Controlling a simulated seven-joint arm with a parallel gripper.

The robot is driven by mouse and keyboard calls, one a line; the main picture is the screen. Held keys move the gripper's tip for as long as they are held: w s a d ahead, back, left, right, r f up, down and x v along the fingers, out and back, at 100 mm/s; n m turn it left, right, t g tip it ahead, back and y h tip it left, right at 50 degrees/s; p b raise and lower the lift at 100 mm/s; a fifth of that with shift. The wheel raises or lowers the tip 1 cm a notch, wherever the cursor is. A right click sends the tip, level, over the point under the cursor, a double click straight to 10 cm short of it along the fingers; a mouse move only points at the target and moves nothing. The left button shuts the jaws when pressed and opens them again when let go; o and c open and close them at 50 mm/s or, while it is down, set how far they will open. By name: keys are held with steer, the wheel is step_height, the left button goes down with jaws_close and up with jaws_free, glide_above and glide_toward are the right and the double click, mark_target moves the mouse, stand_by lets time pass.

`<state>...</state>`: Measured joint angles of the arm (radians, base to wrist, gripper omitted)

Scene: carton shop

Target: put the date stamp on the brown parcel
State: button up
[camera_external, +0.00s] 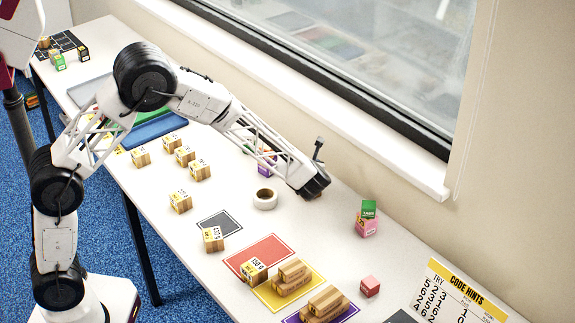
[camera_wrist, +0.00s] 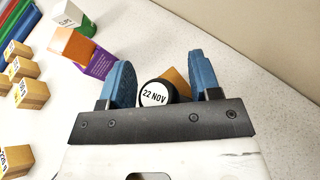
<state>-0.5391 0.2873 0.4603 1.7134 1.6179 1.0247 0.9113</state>
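The date stamp (camera_wrist: 154,94) shows in the wrist view as a black round piece with a white face reading "22 NOV". It is between the two blue fingers of my gripper (camera_wrist: 161,88), nearer the left one, with a gap to the right one. A brown block (camera_wrist: 178,80), apparently the brown parcel, shows partly behind and below the stamp. Whether the stamp rests on it I cannot tell. My gripper looks open around them. In the external view my gripper (camera_external: 316,184) is low over the table's window side and hides the stamp.
An orange-brown box (camera_wrist: 72,46), a purple box (camera_wrist: 101,63) and a green-and-white box (camera_wrist: 72,18) stand left of my gripper.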

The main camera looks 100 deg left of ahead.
steer(key=shift+r, duration=0.2)
steer(key=v, duration=1.2)
stand_by(1.0)
steer(key=s+d+r+n+h, duration=0.25)
steer(key=s+d+r, duration=0.2)
steer(key=d, duration=0.35)
steer(key=s+d+r+n+h, duration=0.1)
steer(key=s+d+r+n, duration=0.3)
steer(key=s+d, duration=0.3)
steer(key=s+d+r+n+h, duration=0.2)
steer(key=s+d+r+n, duration=0.15)
steer(key=d, duration=0.55)
steer(key=s+d+r+n+t+h, duration=0.1)
steer(key=s+d+n+h, duration=0.3)
steer(key=s+d, duration=0.7)
steer(key=s+d+r+n+t+h, duration=0.1)
steer(key=s+d+n+t+h, duration=0.2)
steer(key=s+d, duration=0.8)
steer(key=shift+s+d+r+n+h, duration=0.15)
steer(key=shift+s+r+n+h, duration=0.25)
steer(key=shift+n+h, duration=0.15)
